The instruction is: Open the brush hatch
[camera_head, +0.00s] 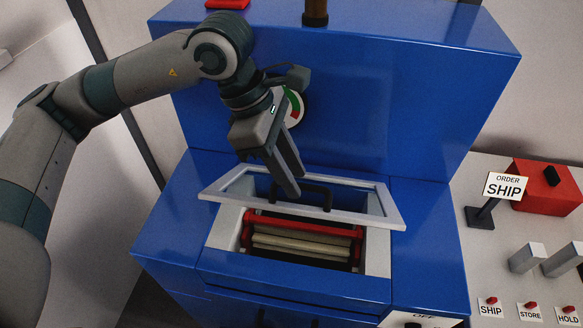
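The brush hatch (386,203) is a pale grey frame with a see-through middle and a black handle (328,199). It is tilted up above the opening in the blue machine, so it stands partly open. Below it show cream rollers (300,244) in a red frame (300,225). My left gripper (298,184) reaches down from above, its two fingers close together with the tips at the left end of the handle. I cannot tell whether they grip the handle. My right gripper is not in view.
The blue machine's tall back (400,100) rises behind the hatch, with a round green, red and white gauge (294,107) partly behind my gripper. At right, a white table holds a SHIP order sign (505,186), a red box (545,188), grey blocks and labelled red buttons.

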